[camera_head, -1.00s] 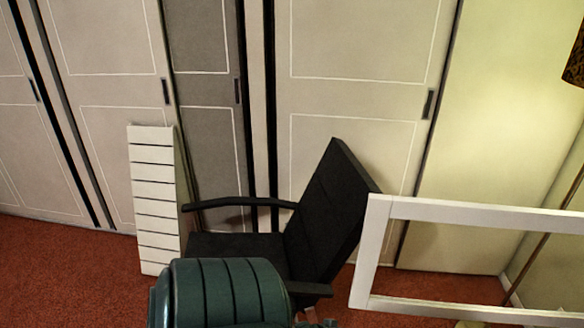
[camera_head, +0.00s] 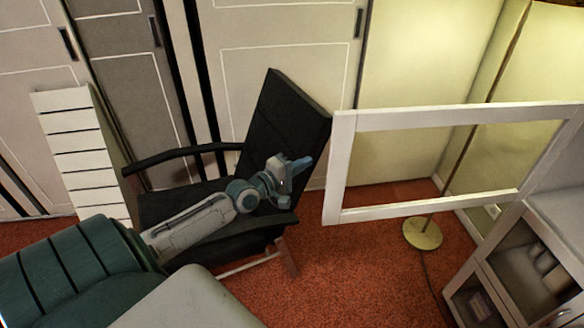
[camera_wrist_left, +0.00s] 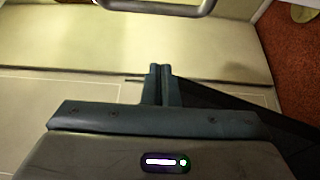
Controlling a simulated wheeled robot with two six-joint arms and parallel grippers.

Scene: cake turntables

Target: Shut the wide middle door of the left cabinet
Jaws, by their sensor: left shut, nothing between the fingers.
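A wide door with a white frame (camera_head: 338,170) and a see-through pane stands open at the right of the head view. It juts out leftward from a grey-white cabinet (camera_head: 568,170) at the right edge. My left gripper (camera_head: 303,162) is just left of the door's free edge, in front of a black chair's backrest. Whether it touches the door cannot be told. In the left wrist view the fingers (camera_wrist_left: 160,68) are together and empty. A grey bar (camera_wrist_left: 155,6) crosses the top of that view; what it belongs to is unclear. My right gripper is not seen.
The black armchair (camera_head: 185,202) stands behind and under my left arm. A white slatted unit (camera_head: 82,150) is left of it. A lamp base (camera_head: 422,233) stands on the red carpet behind the door. Open carpet (camera_head: 350,275) lies below the door.

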